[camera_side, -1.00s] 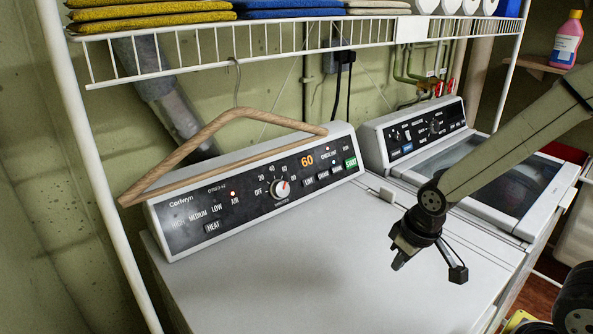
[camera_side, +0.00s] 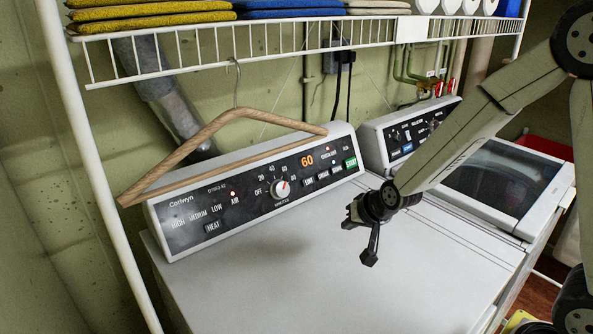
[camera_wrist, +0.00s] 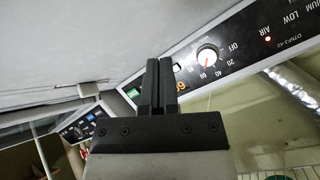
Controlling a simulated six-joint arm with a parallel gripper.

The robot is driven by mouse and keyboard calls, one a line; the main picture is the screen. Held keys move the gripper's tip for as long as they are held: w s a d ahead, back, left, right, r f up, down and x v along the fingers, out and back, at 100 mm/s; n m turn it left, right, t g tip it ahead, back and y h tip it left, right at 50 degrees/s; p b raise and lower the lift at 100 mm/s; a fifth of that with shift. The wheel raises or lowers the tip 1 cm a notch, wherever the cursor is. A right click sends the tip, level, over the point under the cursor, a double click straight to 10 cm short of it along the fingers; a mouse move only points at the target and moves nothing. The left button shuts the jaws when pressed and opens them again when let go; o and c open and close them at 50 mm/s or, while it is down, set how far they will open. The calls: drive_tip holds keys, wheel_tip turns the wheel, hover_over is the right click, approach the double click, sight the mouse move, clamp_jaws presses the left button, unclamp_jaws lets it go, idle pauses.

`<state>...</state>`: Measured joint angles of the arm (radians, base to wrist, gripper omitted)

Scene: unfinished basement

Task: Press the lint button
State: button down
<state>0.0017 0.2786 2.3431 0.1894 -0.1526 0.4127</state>
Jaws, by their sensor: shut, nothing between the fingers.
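The dryer's control panel (camera_side: 180,215) stands at the back of the white dryer top. The button that seems to read LINT (camera_side: 309,182) is the leftmost in a short row right of the dial (camera_side: 281,189), ending at the green START button (camera_side: 351,163). My gripper (camera_side: 349,214) is shut and empty, above the dryer top and in front of the panel's right end, apart from the buttons. In the wrist view my shut fingers (camera_wrist: 159,66) cover part of the panel between the green button (camera_wrist: 133,93) and the dial (camera_wrist: 207,55); I cannot make out the lint button there.
A wooden hanger (camera_side: 217,118) hangs from the wire shelf (camera_side: 300,45) across the panel's upper part, left of the button row. A washer (camera_side: 500,185) stands at right. The dryer top (camera_side: 300,280) is clear.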

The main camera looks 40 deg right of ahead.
sight(310, 177)
drive_tip(key=w+d+m+t+h, duration=0.3)
drive_tip(key=w+d+m+h, duration=0.2)
drive_tip(key=w+m, duration=0.2)
drive_tip(key=w+d+m+t+h, duration=0.4)
drive_tip(key=w+m, duration=0.3)
drive_tip(key=m, duration=0.4)
drive_tip(key=shift+w+d+f+m+t+h, duration=0.35)
drive_tip(key=shift+d+h, duration=0.15)
drive_tip(key=shift+h, duration=0.3)
drive_tip(key=shift+r, duration=0.1)
drive_tip(key=shift+w, duration=0.15)
drive_tip(key=shift+w+f, duration=0.65)
drive_tip(key=shift+w, duration=0.6)
drive_tip(key=shift+w+f, duration=0.65)
drive_tip(key=shift+w, duration=0.65)
drive_tip(key=shift+w+f, duration=0.65)
drive_tip(key=shift+w, duration=0.6)
drive_tip(key=shift+w+f, duration=0.4)
drive_tip(key=shift+w, duration=0.4)
drive_tip(key=shift+s+r, duration=0.4)
drive_tip(key=shift+s, duration=0.4)
